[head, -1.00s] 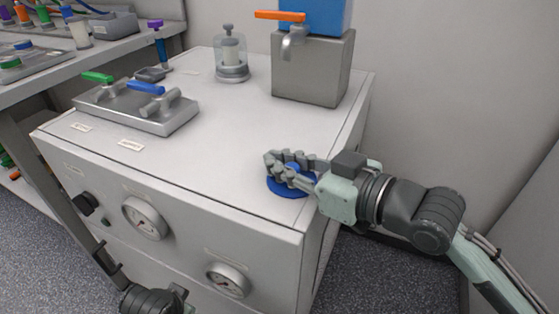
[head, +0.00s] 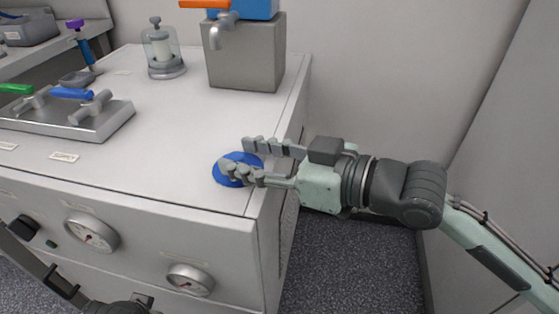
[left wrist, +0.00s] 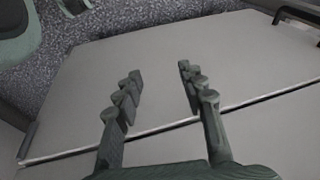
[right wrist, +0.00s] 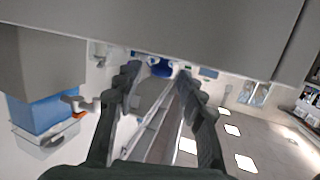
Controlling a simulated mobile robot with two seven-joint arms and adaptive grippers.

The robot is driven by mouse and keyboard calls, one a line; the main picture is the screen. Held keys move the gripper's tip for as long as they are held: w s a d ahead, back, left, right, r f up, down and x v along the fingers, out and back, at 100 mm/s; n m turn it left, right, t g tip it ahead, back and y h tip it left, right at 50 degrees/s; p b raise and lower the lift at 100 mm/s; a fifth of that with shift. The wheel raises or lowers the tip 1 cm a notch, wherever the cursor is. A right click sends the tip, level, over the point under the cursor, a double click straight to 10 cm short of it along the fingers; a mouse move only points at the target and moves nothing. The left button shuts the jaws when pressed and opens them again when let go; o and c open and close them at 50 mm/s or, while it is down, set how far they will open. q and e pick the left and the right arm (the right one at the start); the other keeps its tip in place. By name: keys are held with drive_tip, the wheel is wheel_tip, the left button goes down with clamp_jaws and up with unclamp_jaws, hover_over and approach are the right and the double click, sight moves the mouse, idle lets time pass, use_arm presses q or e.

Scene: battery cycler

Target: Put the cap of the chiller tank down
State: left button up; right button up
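The blue round cap (head: 226,177) lies on the white top of the chiller cabinet, near its right front corner. My right gripper (head: 236,157) reaches in from the right at the cap. Its two fingers are spread apart, one over the cap's near part and one along its far side; I cannot tell if they touch it. The right wrist view shows the same fingers (right wrist: 160,85) apart. My left gripper (left wrist: 156,78) is open and empty before a pale flat panel. A blue box tank (head: 250,8) with an orange-handled tap stands on a grey block at the back.
A valve plate (head: 80,125) with green and blue handles lies left on the cabinet top. A glass jar (head: 163,50) stands behind it. Gauges (head: 91,233) are on the front face. The middle of the top is clear; a wall lies behind.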

use_arm(q)
drive_tip(key=shift+a+r, duration=0.2)
drive_tip(key=shift+r, duration=0.35)
use_arm(e)
drive_tip(key=v, duration=0.7)
use_arm(q)
drive_tip(key=shift+d, duration=0.15)
drive_tip(key=shift+s+f, duration=0.1)
use_arm(e)
drive_tip(key=shift+s, duration=0.1)
